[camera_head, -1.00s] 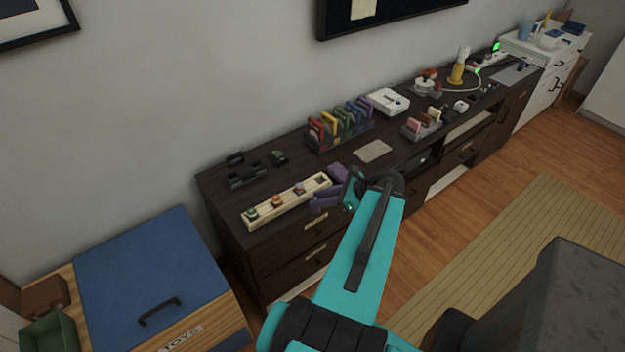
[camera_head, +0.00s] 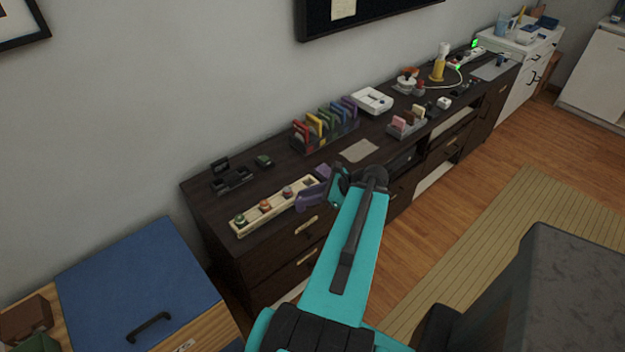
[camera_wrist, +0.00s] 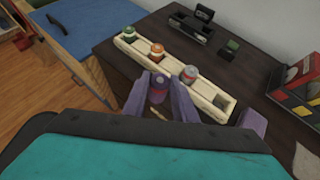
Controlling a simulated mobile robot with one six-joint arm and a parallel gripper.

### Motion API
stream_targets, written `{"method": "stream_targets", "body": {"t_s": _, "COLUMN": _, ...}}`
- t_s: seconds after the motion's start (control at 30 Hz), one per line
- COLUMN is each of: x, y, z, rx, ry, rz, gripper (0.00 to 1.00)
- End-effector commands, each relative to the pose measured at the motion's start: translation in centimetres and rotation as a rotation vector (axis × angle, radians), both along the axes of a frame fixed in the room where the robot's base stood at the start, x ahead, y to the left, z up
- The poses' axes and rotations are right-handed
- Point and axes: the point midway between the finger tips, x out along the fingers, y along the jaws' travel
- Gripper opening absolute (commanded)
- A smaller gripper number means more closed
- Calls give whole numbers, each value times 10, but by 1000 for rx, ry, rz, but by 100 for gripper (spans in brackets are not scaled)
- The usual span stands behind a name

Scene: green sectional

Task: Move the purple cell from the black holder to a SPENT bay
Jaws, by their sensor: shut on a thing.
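My gripper (camera_wrist: 158,98) has purple fingers and is shut on the purple cell (camera_wrist: 158,82), a small cylinder between the fingertips. In the head view my gripper (camera_head: 312,196) is at the front edge of the dark cabinet, and the cell is too small to make out. The cream rack (camera_wrist: 207,91) lies just beyond the held cell. The black holder (camera_head: 235,181) stands behind the rack, also in the wrist view (camera_wrist: 190,28). I cannot read bay labels.
A purple block (camera_wrist: 252,121) is close to the rack's empty end. A small dark green item (camera_head: 264,161) sits by the holder. A rack of coloured cases (camera_head: 325,135) stands further right. A blue-lidded toy box (camera_head: 140,275) is at the lower left.

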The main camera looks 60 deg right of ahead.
Motion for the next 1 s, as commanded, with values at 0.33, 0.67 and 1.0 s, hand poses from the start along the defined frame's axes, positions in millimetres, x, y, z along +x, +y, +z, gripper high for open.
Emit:
{"method": "stream_targets", "body": {"t_s": 0.33, "x": 3, "y": -8, "z": -5, "rx": -2, "ry": -1, "rz": -1, "gripper": 0}}
{"method": "stream_targets", "body": {"t_s": 0.67, "x": 5, "y": -14, "z": -5, "rx": -2, "ry": -1, "rz": -1, "gripper": 0}}
{"method": "stream_targets", "body": {"t_s": 1.0, "x": 7, "y": -18, "z": -5, "rx": -1, "ry": 0, "rz": -2, "gripper": 0}}
